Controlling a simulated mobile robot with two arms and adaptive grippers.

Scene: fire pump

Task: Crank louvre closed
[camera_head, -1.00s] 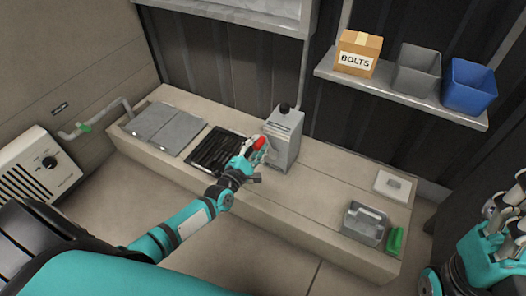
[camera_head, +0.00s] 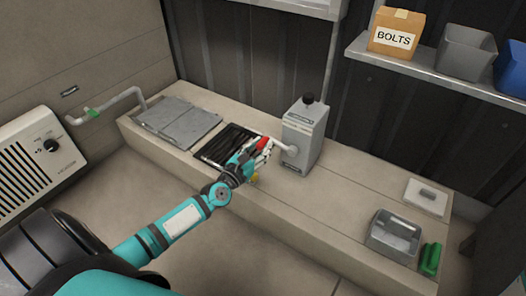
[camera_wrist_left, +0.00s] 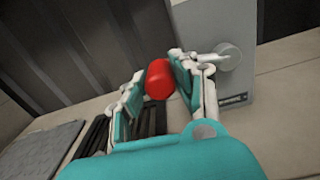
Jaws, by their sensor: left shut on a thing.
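The red crank handle (camera_head: 263,143) sticks out on the left of the grey crank box (camera_head: 308,132), joined by a pale arm to a round hub on the box. My left gripper (camera_head: 259,152) is shut on the red handle. In the left wrist view the red handle (camera_wrist_left: 159,79) sits between the two fingers (camera_wrist_left: 158,88), with the hub (camera_wrist_left: 229,57) to its right. The black slatted louvre (camera_head: 222,143) lies in the bench top left of the box, partly hidden by my gripper. Its slat angle is hard to tell. My right gripper is out of view.
Grey plates (camera_head: 178,119) lie on the bench (camera_head: 330,215) at left. A grey bin (camera_head: 393,238), a green object (camera_head: 430,259) and a white plate (camera_head: 426,196) are at right. A shelf (camera_head: 430,78) with a bolts box (camera_head: 395,35) hangs above. The bench's middle right is clear.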

